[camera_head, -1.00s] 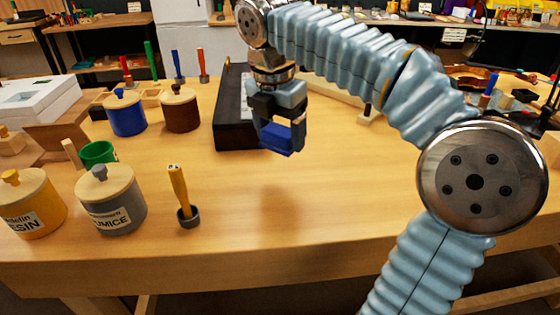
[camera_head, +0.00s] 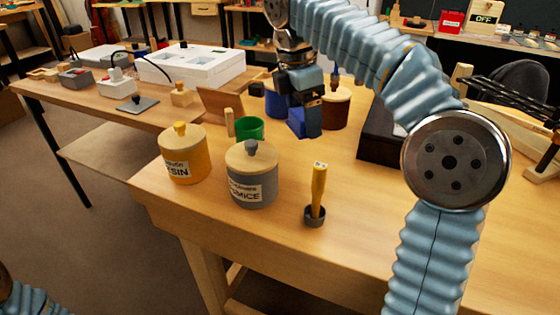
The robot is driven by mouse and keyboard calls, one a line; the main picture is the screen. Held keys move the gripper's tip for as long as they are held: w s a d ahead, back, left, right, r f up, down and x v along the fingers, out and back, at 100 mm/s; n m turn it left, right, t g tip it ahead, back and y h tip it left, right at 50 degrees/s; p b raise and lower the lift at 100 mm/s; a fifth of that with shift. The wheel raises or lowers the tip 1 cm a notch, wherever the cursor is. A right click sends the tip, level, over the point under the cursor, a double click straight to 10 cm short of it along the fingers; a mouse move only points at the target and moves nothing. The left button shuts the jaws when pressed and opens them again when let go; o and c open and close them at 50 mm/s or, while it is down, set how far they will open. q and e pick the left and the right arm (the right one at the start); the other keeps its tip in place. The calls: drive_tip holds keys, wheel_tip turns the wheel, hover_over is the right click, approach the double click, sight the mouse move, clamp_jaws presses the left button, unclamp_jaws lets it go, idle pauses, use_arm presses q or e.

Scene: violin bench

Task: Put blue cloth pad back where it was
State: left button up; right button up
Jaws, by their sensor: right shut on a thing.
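My right gripper (camera_head: 303,112) is shut on the blue cloth pad (camera_head: 297,123) and holds it in the air, in front of the blue jar and the brown jar as seen from my head. The pad is small and dark blue, and the fingers hide part of it. My left gripper is out of the picture.
The blue jar (camera_head: 274,102), brown jar (camera_head: 335,112) and dark case (camera_head: 381,142) are behind. A side bench (camera_head: 105,112) holds a white box (camera_head: 192,66).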

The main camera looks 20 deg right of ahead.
sight(296, 114)
wheel_tip(296, 114, down, 5)
drive_tip(key=shift+f+b, duration=0.65)
drive_tip(key=shift+f, duration=1.55)
drive_tip(key=o, duration=1)
drive_tip(key=shift+f, duration=0.1)
drive_tip(key=r, duration=0.4)
drive_tip(key=a+r+p, duration=0.1)
drive_tip(key=r, duration=0.3)
drive_tip(key=a+r, duration=0.1)
drive_tip(key=r, duration=0.3)
drive_tip(key=shift+w, duration=0.1)
